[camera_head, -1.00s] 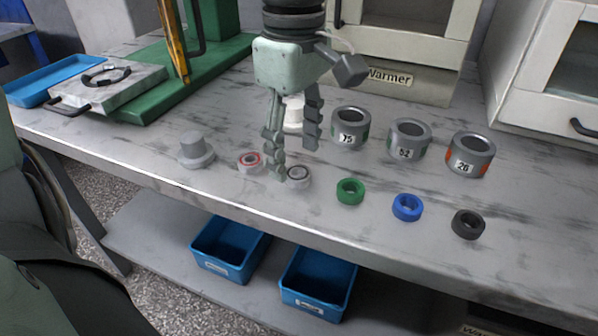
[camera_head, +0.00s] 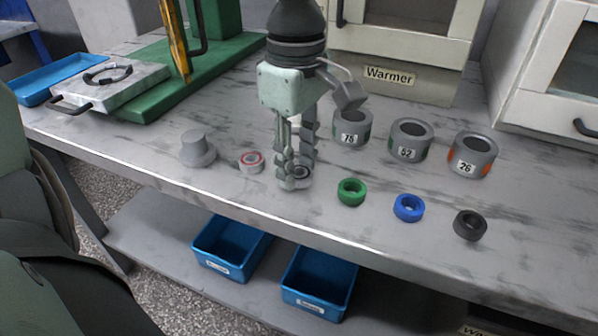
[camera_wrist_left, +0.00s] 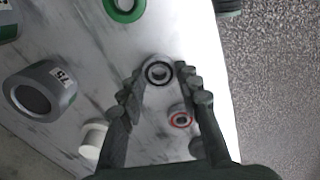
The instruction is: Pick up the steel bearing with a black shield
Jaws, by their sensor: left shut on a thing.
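The steel bearing with a black shield (camera_head: 302,171) is on the table near its front edge, partly hidden by gripper fingers in the head view. In the left wrist view the bearing (camera_wrist_left: 159,72) lies between the fingertips, its dark ring facing the camera. My left gripper (camera_head: 293,174) points down and is shut on this bearing, with a finger on each side. It also shows in the left wrist view (camera_wrist_left: 158,80). The bearing seems still at table height. My right gripper is not in view.
A red-shielded bearing (camera_head: 251,162) stands close by on the left, beside a grey stepped part (camera_head: 197,149). Green (camera_head: 351,191), blue (camera_head: 408,207) and black (camera_head: 469,225) rings lie to the right. Numbered metal cylinders (camera_head: 410,140) stand behind them. Blue bins (camera_head: 319,281) sit on the lower shelf.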

